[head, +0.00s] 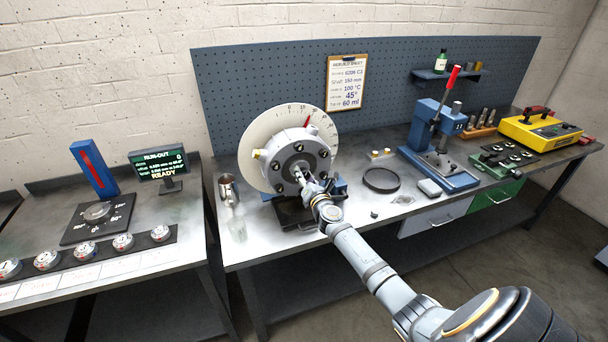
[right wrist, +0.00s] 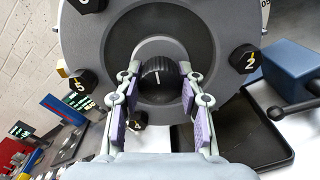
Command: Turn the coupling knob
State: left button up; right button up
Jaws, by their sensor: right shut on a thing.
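The coupling knob (right wrist: 157,76) is a black ribbed knob with a white line, at the centre of the grey rotor hub. My right gripper (right wrist: 156,98) has its two purple-padded fingers on either side of the knob and is shut on it. In the head view my right gripper (head: 303,177) reaches the lower middle of the rotor (head: 296,158) and hides the knob there. The rotor carries black numbered bolts around its face, with a pale graduated dial (head: 258,138) behind it. My left gripper is in neither view.
A run-out display (head: 159,164) reading READY stands on the left bench. A metal cup (head: 227,187) and a glass stand left of the rotor. A black ring (head: 381,180) and a blue press (head: 436,165) are to the right.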

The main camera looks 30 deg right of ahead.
jog(key=n, duration=0.4)
jog(key=shift+n+p, duration=0.3)
jog(key=shift+p, duration=0.1)
jog(key=shift+f, duration=0.1)
dwell(0.4)
jog(key=o, duration=1.2)
jog(key=shift+s, duration=0.1)
jog(key=v, duration=1.2)
